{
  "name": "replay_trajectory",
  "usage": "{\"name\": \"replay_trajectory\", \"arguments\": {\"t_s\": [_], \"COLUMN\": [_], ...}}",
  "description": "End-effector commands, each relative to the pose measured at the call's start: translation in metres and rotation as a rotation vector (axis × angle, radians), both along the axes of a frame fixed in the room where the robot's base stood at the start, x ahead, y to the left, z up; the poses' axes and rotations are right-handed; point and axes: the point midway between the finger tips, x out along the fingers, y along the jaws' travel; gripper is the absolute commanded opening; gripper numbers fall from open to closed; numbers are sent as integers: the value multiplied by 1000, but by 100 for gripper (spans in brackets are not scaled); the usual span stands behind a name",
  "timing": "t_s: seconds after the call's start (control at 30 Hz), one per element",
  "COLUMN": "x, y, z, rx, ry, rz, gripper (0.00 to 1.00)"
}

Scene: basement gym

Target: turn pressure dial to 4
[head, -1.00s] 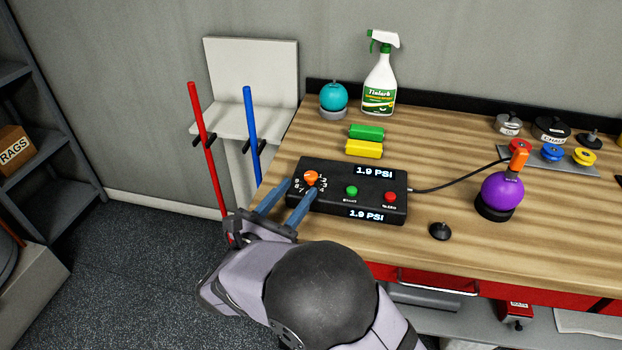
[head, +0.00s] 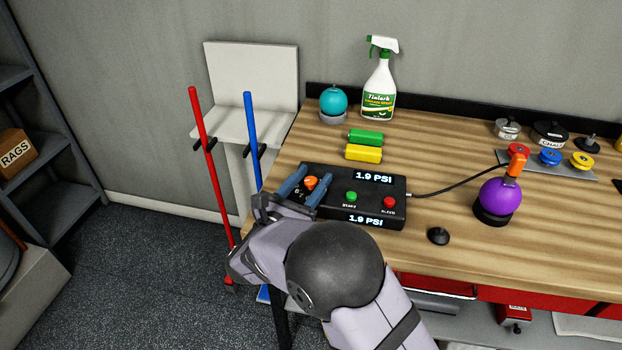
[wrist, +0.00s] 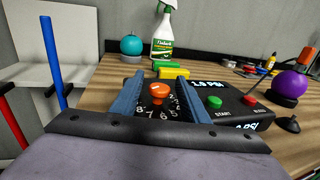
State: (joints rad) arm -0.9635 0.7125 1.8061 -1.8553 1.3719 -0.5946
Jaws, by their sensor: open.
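The pressure dial is an orange knob (head: 311,183) on the left end of a black control box (head: 378,200) on the bench. It also shows in the wrist view (wrist: 158,90), with white numbers around it. My gripper (head: 307,180) is open, with one blue finger on each side of the knob. In the wrist view the fingers (wrist: 153,88) stand apart with the knob between them; I cannot tell if either touches it. The box's displays read 1.9 PSI. A green START button (head: 351,196) and a red BLEED button (head: 389,202) sit to the right. The knob's pointer direction is unclear.
A hose runs from the box to a purple ball (head: 501,196) on a black stand. Yellow (head: 363,153) and green (head: 366,137) blocks lie behind the box. A teal ball (head: 333,101) and spray bottle (head: 379,86) stand at the back. A small black piece (head: 438,236) lies right of the box.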

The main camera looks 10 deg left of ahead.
Motion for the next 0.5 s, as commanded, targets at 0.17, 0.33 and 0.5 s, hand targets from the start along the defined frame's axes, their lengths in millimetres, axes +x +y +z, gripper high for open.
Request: {"name": "replay_trajectory", "arguments": {"t_s": [0.17, 0.33, 0.5], "x": [0, 0, 0], "y": [0, 0, -1], "z": [0, 0, 0], "rx": [0, 0, 0], "ry": [0, 0, 0], "rz": [0, 0, 14], "gripper": [15, 2, 2]}}
